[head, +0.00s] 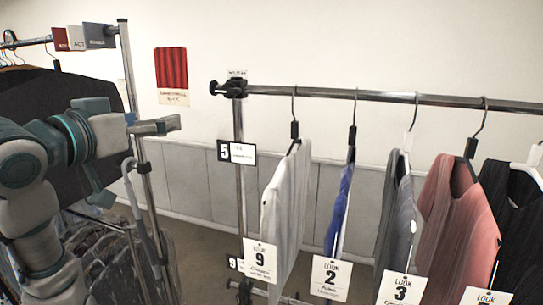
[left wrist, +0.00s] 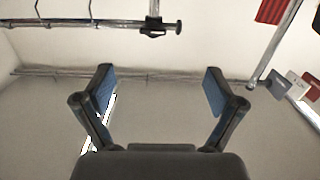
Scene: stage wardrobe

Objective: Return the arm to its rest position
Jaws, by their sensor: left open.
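My left arm comes in from the left in the head view, bent, with its gripper (head: 155,127) raised in front of the left rack's upright. In the left wrist view the gripper (left wrist: 160,85) has its two blue-padded fingers wide apart, with nothing between them. The gripper is apart from the garments on the right rack. My right arm and gripper are in neither view.
A right rack rail (head: 390,97) carries several tagged garments, including a white one (head: 285,210), a blue one (head: 339,210) and a pink one (head: 458,225). Dark clothes (head: 60,100) hang on the left rack close behind my arm. A red swatch (head: 171,68) is on the wall.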

